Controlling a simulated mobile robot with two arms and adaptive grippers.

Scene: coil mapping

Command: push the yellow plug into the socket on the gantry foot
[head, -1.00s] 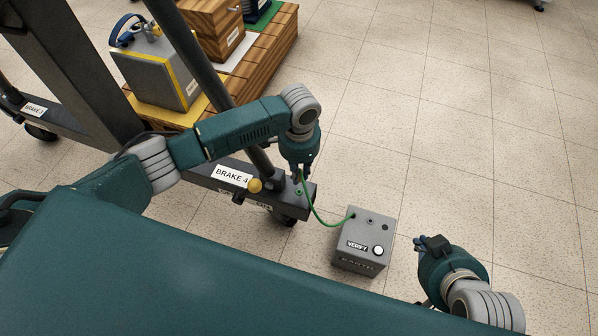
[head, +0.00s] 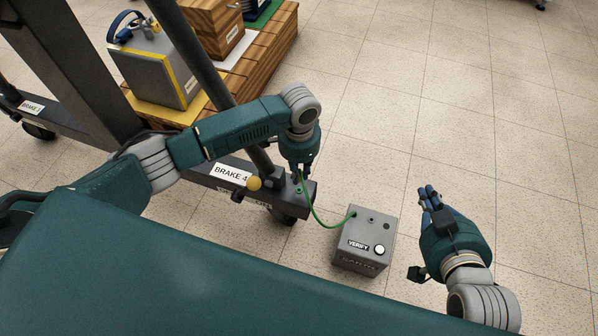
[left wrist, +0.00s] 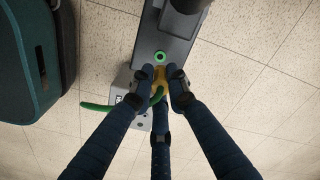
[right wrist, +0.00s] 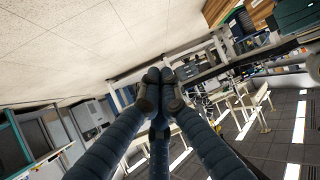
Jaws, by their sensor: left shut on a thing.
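My left gripper (head: 304,170) is shut on the yellow plug (left wrist: 158,76), which shows between the fingertips in the left wrist view. A green cable (head: 312,208) runs from the plug to the grey box. In the head view the socket (head: 299,190) is just below the left fingertips. My right gripper (head: 429,195) is shut and empty, right of the box.
The grey box (head: 363,240) with a VERIFY label and white button stands on the floor right of the foot. A yellow knob (head: 254,183) and BRAKE 4 label (head: 231,175) are on the foot's beam. A loaded wooden pallet (head: 262,68) is behind. The floor at right is clear.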

